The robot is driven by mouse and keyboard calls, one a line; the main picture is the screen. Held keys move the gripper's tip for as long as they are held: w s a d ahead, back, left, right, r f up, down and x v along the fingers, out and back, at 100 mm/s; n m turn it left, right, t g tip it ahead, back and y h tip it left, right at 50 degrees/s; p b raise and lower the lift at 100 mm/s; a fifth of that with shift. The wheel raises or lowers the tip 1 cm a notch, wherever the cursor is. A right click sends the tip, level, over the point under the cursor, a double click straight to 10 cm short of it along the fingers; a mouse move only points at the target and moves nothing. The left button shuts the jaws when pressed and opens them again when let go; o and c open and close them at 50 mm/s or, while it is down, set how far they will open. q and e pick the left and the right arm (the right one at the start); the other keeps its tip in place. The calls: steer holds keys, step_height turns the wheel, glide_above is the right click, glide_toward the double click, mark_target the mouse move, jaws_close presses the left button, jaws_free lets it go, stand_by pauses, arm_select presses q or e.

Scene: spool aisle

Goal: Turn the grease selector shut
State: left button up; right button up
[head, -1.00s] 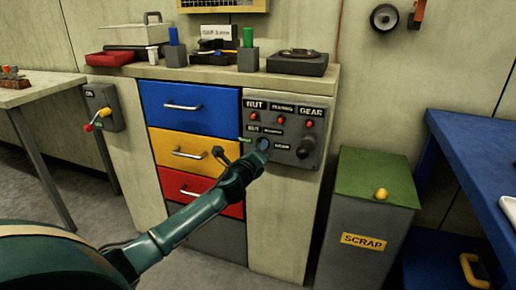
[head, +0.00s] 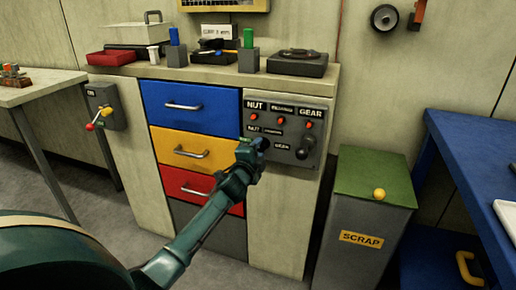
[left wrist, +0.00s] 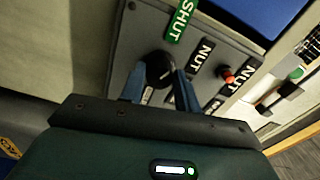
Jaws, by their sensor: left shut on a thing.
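The grease selector is a black knob (left wrist: 160,68) on a grey panel (head: 314,103) at the cabinet's upper right. My left gripper (head: 258,143) is at the panel's lower left, and its blue fingers (left wrist: 158,88) sit on both sides of the knob in the left wrist view, shut on it. In the head view the gripper covers most of the knob. My right gripper is not in view.
A green-topped scrap bin (head: 372,185) stands to the right.

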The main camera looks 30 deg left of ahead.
arm_select(q)
steer(key=shift+f+n+p, duration=0.1)
steer(key=shift+n+p, duration=0.65)
steer(key=shift+n, duration=1.65)
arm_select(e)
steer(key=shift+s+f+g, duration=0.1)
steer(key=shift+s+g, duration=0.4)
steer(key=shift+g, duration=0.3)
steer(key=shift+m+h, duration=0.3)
arm_select(q)
steer(key=o, duration=1)
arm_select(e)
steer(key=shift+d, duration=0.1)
